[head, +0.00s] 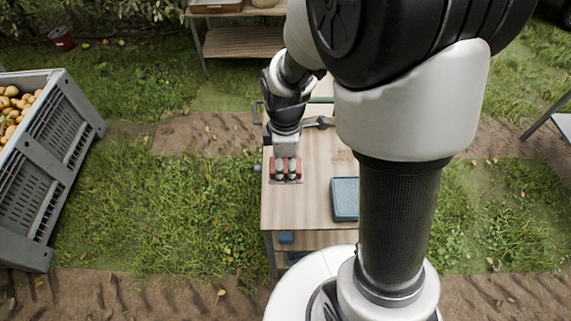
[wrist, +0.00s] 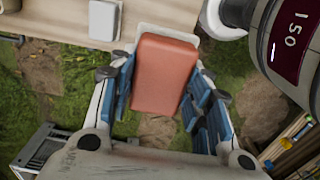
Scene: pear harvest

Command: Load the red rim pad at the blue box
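The red pad (wrist: 165,75) is a rounded block in the middle of the wrist view. A pale plate shows behind its far end. My gripper (wrist: 164,85) has its blue-lined fingers on both sides of the pad, their tips close to its edges. I cannot tell whether they press on it. In the head view my gripper (head: 286,174) points down over the left part of the wooden table (head: 310,205), with red (head: 272,168) showing beside the fingers. A flat blue box (head: 345,198) lies on the table to the right, partly behind my arm.
A grey crate of pears (head: 45,160) stands on the grass at left. A lower shelf holds a small blue object (head: 286,238). Another bench (head: 245,42) stands at the back. The table's front middle is clear. A white block (wrist: 104,20) shows in the wrist view.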

